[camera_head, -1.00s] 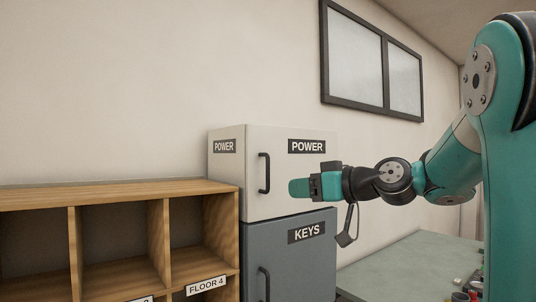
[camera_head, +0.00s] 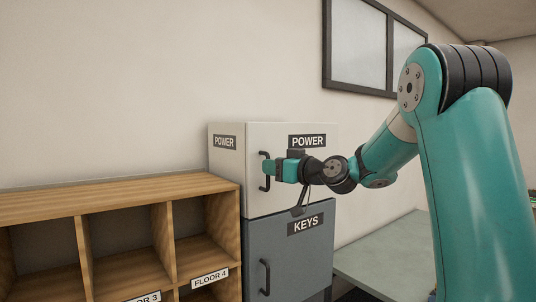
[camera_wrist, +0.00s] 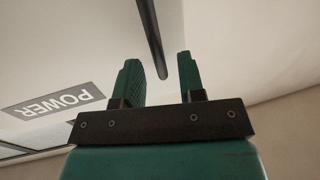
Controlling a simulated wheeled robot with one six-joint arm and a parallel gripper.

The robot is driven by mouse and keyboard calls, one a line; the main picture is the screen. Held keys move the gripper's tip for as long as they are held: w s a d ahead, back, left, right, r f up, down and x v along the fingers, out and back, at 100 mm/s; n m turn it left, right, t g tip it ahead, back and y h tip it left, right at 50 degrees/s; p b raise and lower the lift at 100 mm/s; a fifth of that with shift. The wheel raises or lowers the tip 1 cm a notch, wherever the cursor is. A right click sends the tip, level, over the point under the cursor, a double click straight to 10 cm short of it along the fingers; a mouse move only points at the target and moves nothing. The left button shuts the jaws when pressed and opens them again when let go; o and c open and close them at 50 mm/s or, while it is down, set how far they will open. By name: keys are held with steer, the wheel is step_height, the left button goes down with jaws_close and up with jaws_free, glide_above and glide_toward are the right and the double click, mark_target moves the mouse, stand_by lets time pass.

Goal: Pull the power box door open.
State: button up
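The white power box has a closed-looking door (camera_head: 278,138) labelled POWER, with a dark vertical bar handle (camera_head: 263,184) near its left edge. My gripper (camera_head: 268,167) is at the handle in the head view and hides its middle. In the wrist view my gripper (camera_wrist: 158,66) is open, with its two green fingers apart. The dark handle (camera_wrist: 150,35) runs down from the top, and its lower end shows between the fingertips. I cannot tell whether either finger touches it. The POWER label (camera_wrist: 58,103) shows upside down at the left.
A grey KEYS box (camera_head: 300,260) with its own handle (camera_head: 264,277) stands directly under the power box. A wooden pigeonhole shelf (camera_head: 110,195) is to the left. A grey-green table (camera_head: 385,250) is to the right. A dark-framed window (camera_head: 362,50) is on the wall above.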

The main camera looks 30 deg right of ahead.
steer(key=shift+p+x, duration=0.4)
steer(key=shift+x, duration=1)
jaws_close()
steer(key=shift+a+f, duration=0.1)
steer(key=shift+a, duration=0.05)
